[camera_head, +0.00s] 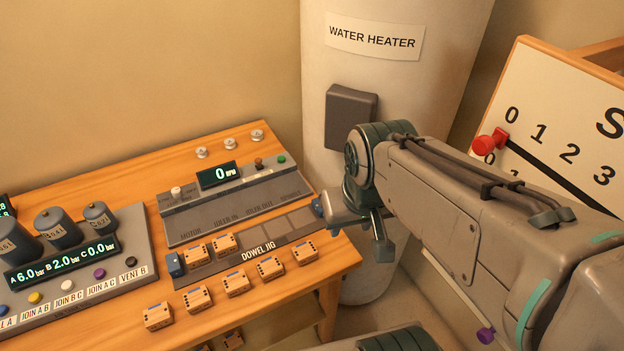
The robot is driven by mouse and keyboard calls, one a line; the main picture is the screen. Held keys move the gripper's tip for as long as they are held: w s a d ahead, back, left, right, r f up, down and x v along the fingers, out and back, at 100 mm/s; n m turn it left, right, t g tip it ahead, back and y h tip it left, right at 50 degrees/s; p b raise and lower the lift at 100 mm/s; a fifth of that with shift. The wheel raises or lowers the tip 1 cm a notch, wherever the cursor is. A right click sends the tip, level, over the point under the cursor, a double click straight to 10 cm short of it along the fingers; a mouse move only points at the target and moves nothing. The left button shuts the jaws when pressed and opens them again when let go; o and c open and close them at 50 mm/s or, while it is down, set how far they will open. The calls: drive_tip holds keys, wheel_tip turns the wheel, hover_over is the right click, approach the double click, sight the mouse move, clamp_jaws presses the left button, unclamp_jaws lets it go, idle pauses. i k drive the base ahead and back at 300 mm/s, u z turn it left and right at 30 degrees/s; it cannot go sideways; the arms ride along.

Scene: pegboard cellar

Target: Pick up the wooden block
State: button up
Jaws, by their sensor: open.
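Several small wooden blocks with dark markings are on the wooden workbench (150,175). A front row runs from a block at the left (158,316) to a block at the right (304,253). Two more blocks, one (197,254) and another (223,244), sit in the left slots of the dowel jig (262,254). I cannot tell which one the task names. My gripper (357,238) is open, with nothing seen between its fingers. It hangs by the bench's right end, to the right of the rightmost front block and apart from it.
A grey console with a display reading 0 (218,176) stands behind the jig. A panel with canisters and buttons (85,280) is at left. The water heater (400,90) stands behind my arm. A scale board with a red pointer (490,140) is at right. More blocks (233,340) show below the bench edge.

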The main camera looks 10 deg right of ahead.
sight(304, 252)
drive_tip(key=k, duration=1)
drive_tip(key=u, duration=0.7)
drive_tip(key=i, duration=0.85)
drive_tip(key=z, duration=0.8)
